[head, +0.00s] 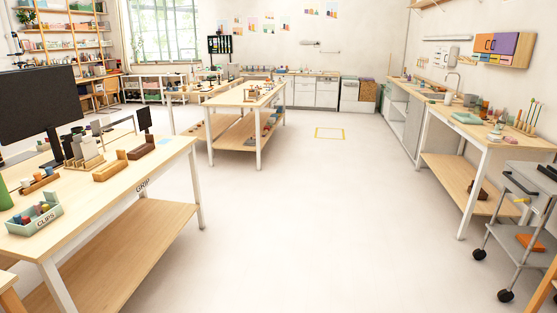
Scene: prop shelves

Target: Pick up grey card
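Neither of my grippers is in view. I cannot make out a grey card for certain. On the near left table (165,165), a wooden rack (85,163) holds several upright flat pieces, some greyish and some tan; they are too small to tell apart. A small pale blue flat piece (165,141) lies near that table's back right corner. Small items on the farther tables are too small to identify.
The near left table also carries a black monitor (40,105), a brown block (142,148) and a clips bin (35,217). A middle table (240,97) stands farther back. A grey trolley (522,235) and a bench (470,132) line the right. The central floor is clear.

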